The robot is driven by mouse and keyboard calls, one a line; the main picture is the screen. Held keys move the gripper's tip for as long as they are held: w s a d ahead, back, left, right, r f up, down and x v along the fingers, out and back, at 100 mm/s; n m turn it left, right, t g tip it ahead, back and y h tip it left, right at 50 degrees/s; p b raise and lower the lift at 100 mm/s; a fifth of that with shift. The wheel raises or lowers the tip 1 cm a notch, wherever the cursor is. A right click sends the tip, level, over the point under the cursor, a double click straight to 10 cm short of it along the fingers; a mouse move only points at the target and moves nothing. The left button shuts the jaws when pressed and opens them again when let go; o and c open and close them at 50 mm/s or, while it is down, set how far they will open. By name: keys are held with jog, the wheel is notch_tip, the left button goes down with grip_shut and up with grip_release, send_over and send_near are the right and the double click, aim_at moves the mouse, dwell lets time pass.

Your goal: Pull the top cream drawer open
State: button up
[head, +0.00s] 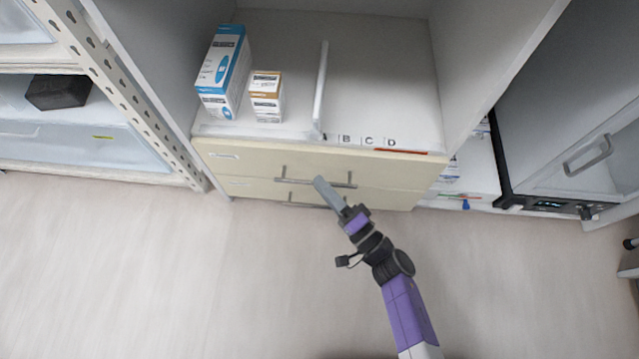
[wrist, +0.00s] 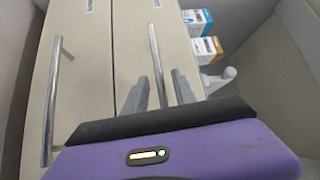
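The top cream drawer (head: 240,162) is closed, flush with the cabinet. Its bar handle (head: 295,181) runs across the front. In the wrist view, which is turned sideways, the top drawer (wrist: 128,45) is right of the lower one, and its handle (wrist: 154,48) runs down between my fingers. My gripper (head: 320,183) reaches the handle's middle in the head view and covers part of it. In the wrist view my gripper (wrist: 161,78) is open, with one finger on each side of the handle. I cannot tell whether either finger touches it.
The lower cream drawer (wrist: 75,30) is closed; its handle (wrist: 53,105) is close by. A blue-and-white box (head: 222,72) and a smaller orange-and-white box (head: 265,96) stand on the shelf above. A white divider (head: 320,85) stands beside them. The floor (head: 180,270) in front is clear.

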jog(key=shift+x, duration=0.95)
jog(key=shift+s, duration=0.1)
jog(key=shift+c, duration=0.4)
grip_shut()
dwell(0.3)
